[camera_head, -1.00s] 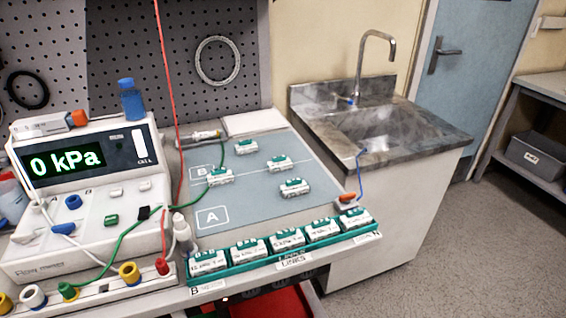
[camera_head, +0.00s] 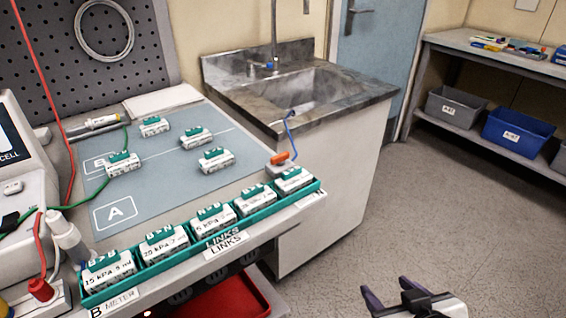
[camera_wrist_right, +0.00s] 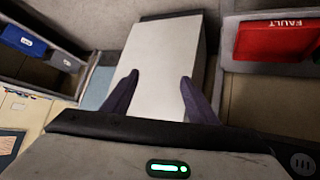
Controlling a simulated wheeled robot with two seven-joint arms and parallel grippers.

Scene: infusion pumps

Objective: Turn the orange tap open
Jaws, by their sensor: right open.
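The orange tap (camera_head: 283,157) sits on a small pale body at the bench's right edge, behind the right end of the green tray of links. A blue tube (camera_head: 289,126) runs from it up to the sink. My right gripper (camera_head: 390,292) is at the bottom right of the head view, over the floor and well apart from the tap. Its two dark fingers are spread and empty. In the right wrist view the open fingers (camera_wrist_right: 158,82) have a white panel (camera_wrist_right: 165,60) beyond them; the tap is not visible there. My left gripper is out of view.
The green tray (camera_head: 210,243) with several links lines the bench front. More links lie on the grey mat (camera_head: 150,190). The sink (camera_head: 300,90) stands behind the tap. A red FAULT bin (camera_wrist_right: 275,38) shows in the wrist view. The floor (camera_head: 430,190) at right is clear.

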